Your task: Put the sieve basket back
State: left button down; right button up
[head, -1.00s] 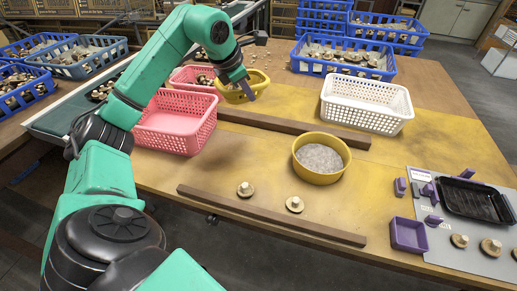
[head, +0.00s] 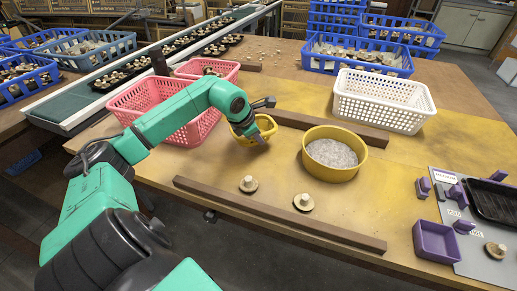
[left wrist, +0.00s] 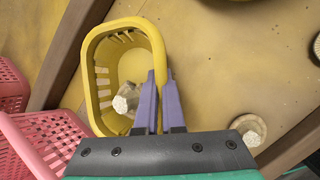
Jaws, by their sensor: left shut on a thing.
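The yellow sieve basket (head: 268,125) has slotted walls and hangs in my left gripper (head: 262,137). In the left wrist view the basket (left wrist: 91,90) shows from above, with a mushroom (left wrist: 126,98) visible inside at its near end. My left gripper's purple fingers (left wrist: 160,76) are shut on the basket's right-hand rim. The head view shows the basket in front of the back wooden strip, right of the large pink basket; whether it touches the table cannot be told. My arm partly hides it. My right gripper is not in view.
A round yellow tub (head: 333,175) with grey contents stands to the right. Two mushrooms (head: 248,184) (head: 303,202) lie near the front wooden strip (head: 270,212). The large pink basket (head: 150,93) and a white basket (head: 383,99) flank the middle. The back wooden strip (head: 310,122) crosses the table.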

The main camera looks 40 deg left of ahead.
aim_at(262, 152)
pick_arm(q)
notch_tip(262, 152, down, 4)
jog(key=shift+r, duration=0.1)
jog(key=shift+f, duration=0.2)
jog(key=c, duration=1)
grip_release()
jog(key=shift+r, duration=0.1)
jog(key=shift+r, duration=0.1)
jog(key=v, duration=1.2)
jog(key=shift+b, duration=0.35)
